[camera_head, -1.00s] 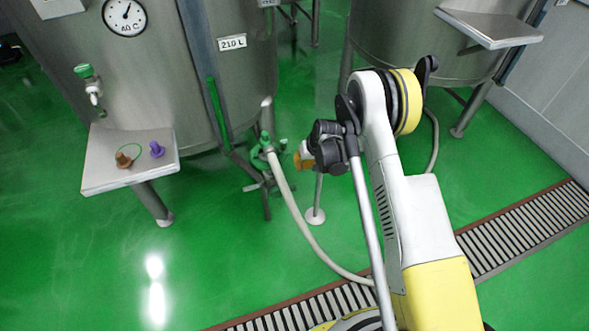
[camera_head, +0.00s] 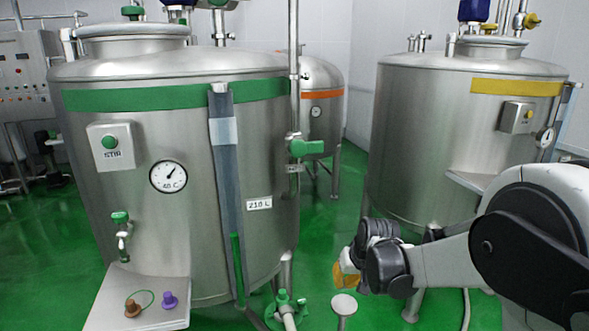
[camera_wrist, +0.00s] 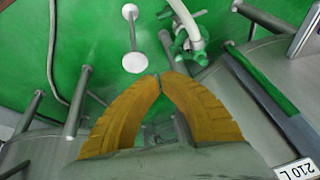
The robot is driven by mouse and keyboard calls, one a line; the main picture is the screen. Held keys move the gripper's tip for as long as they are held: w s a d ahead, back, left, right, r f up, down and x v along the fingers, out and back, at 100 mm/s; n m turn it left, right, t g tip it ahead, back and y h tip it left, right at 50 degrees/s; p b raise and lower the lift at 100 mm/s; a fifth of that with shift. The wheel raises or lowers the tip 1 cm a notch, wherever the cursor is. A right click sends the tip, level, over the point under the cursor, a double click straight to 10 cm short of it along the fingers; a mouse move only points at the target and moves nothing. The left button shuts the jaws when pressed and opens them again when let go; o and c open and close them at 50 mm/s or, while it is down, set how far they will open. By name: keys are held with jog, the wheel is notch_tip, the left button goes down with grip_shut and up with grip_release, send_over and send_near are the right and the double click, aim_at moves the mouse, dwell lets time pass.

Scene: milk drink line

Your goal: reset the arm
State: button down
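My gripper (camera_head: 346,272) shows in the head view at the lower middle right, its orange fingers at the end of my arm, which enters from the right edge. In the wrist view my gripper (camera_wrist: 160,76) has both orange fingers curving together, with their tips meeting. Nothing is held between them. The fingers are over the green floor, apart from the tanks.
A steel tank with a green band (camera_head: 190,97) stands at left, with a shelf (camera_head: 165,318) holding a brown piece (camera_head: 132,308) and a purple piece (camera_head: 169,299). A yellow-banded tank (camera_head: 415,130) stands at right. A green valve (camera_wrist: 187,40) is near my fingers.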

jog(key=s+d+r+t, duration=0.1)
jog(key=s+d+r, duration=0.2)
jog(key=s+r, duration=0.85)
jog(key=s+d+m+t+h, duration=0.1)
jog(key=s+d, duration=0.1)
jog(key=s, duration=1.4)
jog(key=shift+s+d+r+t+h, duration=0.25)
jog(key=shift+r+t+h, duration=0.15)
